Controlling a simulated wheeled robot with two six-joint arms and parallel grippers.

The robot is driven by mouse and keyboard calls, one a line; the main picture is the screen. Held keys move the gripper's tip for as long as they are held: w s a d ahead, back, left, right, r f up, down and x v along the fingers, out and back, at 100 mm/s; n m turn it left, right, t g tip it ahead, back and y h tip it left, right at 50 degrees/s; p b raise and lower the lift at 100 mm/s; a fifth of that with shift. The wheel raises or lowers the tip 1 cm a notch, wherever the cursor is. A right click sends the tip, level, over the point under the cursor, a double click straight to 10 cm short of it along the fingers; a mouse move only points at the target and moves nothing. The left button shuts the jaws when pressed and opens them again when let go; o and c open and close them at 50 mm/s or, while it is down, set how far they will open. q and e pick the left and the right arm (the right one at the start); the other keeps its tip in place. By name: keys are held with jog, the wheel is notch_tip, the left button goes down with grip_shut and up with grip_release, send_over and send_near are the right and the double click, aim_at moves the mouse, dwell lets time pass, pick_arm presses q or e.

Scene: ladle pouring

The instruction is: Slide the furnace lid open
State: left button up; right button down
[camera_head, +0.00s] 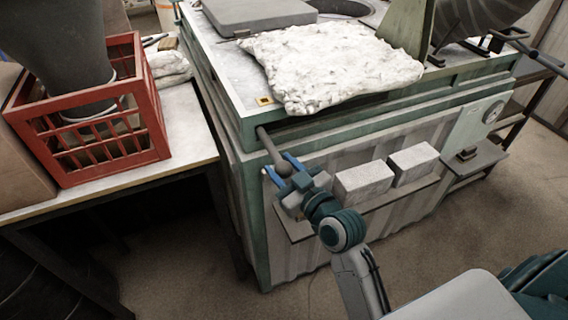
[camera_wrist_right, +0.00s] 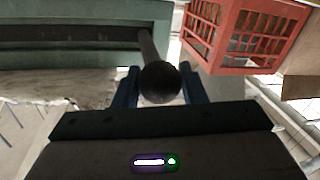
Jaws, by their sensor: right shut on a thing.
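The furnace (camera_head: 340,150) is a large pale green metal box in the middle of the head view. Its grey lid (camera_head: 258,12) lies on top, with a dark round opening (camera_head: 342,7) showing beside it. A dark rod with a ball knob (camera_head: 283,168) sticks out of the slot under the furnace's top edge. My right gripper (camera_head: 281,171) is shut on the knob, its blue fingers on either side. In the right wrist view the knob (camera_wrist_right: 160,82) sits between the two fingers. My left gripper is not in view.
A red crate (camera_head: 155,95) holding a dark grey vessel stands on the table at left. A white crumpled blanket (camera_head: 330,62) drapes over the furnace's front edge. Two pale bricks (camera_head: 364,183) sit on the front shelf. A dark tilted vessel stands at the top right.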

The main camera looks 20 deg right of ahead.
jog(key=shift+a, duration=0.1)
jog(key=shift+f, duration=0.1)
jog(key=c, duration=1.1)
grip_release()
jog(key=shift+c, duration=0.2)
jog(key=shift+o, duration=1.2)
jog(key=shift+a, duration=0.3)
jog(key=shift+s, duration=0.2)
jog(key=v, duration=1)
jog(key=shift+s+b, duration=0.2)
jog(key=shift+b, duration=0.1)
